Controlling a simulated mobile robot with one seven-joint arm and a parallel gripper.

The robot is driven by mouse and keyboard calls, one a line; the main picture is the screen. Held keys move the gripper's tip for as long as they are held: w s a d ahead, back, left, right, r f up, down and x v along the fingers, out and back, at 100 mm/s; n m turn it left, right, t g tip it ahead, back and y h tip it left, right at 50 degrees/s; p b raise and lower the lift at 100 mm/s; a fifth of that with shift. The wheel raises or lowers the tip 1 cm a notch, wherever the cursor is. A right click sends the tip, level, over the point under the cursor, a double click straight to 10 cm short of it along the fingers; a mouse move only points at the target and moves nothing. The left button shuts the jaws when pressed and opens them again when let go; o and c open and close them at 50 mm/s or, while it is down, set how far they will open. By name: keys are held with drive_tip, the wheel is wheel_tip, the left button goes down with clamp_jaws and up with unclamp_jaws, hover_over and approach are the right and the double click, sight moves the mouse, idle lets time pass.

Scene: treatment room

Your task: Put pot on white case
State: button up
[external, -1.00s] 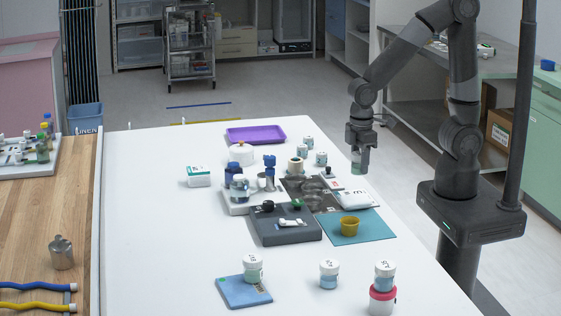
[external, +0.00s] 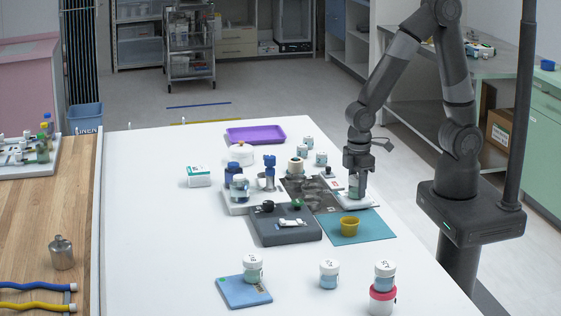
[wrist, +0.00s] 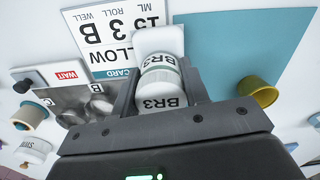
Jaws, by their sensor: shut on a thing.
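My gripper (external: 357,192) is shut on a small pot with a white lid and pale green body (external: 355,185). In the wrist view, the pot (wrist: 160,80), marked BR3, sits between the fingers of my gripper (wrist: 160,88). The white case (external: 371,200) lies directly below, by the table's right edge. In the wrist view, part of the white case (wrist: 158,40) shows just beyond the pot; the rest is hidden. The pot is at or just above the case; I cannot tell whether they touch.
A yellow cup (external: 349,227) stands on a teal mat (external: 378,228) in front of the case. A printed card (wrist: 112,35) lies beside the case. A grey block (external: 285,233) and several lidded pots stand around.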

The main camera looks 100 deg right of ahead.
drive_tip(key=o, duration=1)
drive_tip(key=shift+f, duration=0.1)
drive_tip(key=shift+c, duration=0.2)
wheel_tip(320, 180, up, 12)
drive_tip(key=shift+r, duration=0.15)
drive_tip(key=s+d+r+m+t, duration=0.1)
drive_tip(key=s+r+t, duration=0.4)
drive_tip(key=s+r, duration=0.5)
drive_tip(key=shift+s+d+r+m+t, duration=0.3)
drive_tip(key=shift+s+d+m, duration=0.15)
drive_tip(key=shift+s, duration=0.15)
